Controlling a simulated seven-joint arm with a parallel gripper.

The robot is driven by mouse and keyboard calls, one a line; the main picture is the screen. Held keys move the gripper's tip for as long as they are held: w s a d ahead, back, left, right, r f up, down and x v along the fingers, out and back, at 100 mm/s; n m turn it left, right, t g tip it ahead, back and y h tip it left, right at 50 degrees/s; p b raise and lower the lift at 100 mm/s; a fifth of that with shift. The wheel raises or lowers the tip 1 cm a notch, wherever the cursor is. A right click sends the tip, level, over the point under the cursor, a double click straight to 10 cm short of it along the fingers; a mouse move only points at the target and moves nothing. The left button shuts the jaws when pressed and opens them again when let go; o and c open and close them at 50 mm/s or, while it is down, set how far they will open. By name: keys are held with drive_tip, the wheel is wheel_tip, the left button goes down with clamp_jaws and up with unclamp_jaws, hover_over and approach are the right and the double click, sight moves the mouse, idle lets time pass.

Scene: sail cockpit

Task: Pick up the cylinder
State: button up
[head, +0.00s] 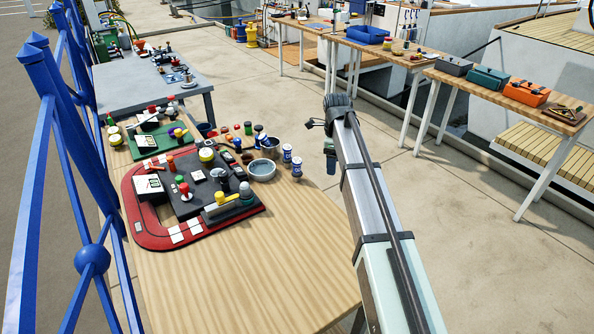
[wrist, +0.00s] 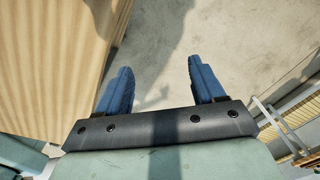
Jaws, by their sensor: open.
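Several cylinder-like pieces stand on the near wooden table in the head view, and I cannot tell which one is the task's cylinder. They include two blue-and-white cans, one (head: 287,153) behind the other (head: 297,168), and a yellow-topped round piece (head: 206,156). My gripper (wrist: 158,67) is open in the wrist view, with its two blue fingers wide apart and nothing between them. In the head view my gripper (head: 331,160) hangs beyond the table's right edge, right of the cans. No cylinder shows in the wrist view.
A red-edged board (head: 150,238) with knobs and blocks covers the table's left middle. A light-blue bowl (head: 262,170) stands beside the cans. The table's near part (head: 250,285) is bare. A blue railing (head: 92,260) runs along the left. Toolboxes (head: 527,92) stand on a right-hand bench.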

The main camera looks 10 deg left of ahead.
wheel_tip(320, 180, up, 12)
drive_tip(key=m, duration=0.2)
hover_over(296, 160)
drive_tip(key=w, duration=0.1)
wheel_tip(296, 160, down, 8)
drive_tip(key=shift+a+f, duration=0.1)
drive_tip(key=shift+f, duration=0.05)
drive_tip(key=shift+s+f, duration=0.25)
drive_tip(key=shift+f, duration=0.45)
drive_tip(key=f, duration=0.4)
drive_tip(key=shift+s, duration=0.2)
drive_tip(key=shift+c, duration=0.2)
drive_tip(key=c, duration=1.2)
drive_tip(key=shift+o, duration=0.2)
drive_tip(key=shift+r, duration=0.1)
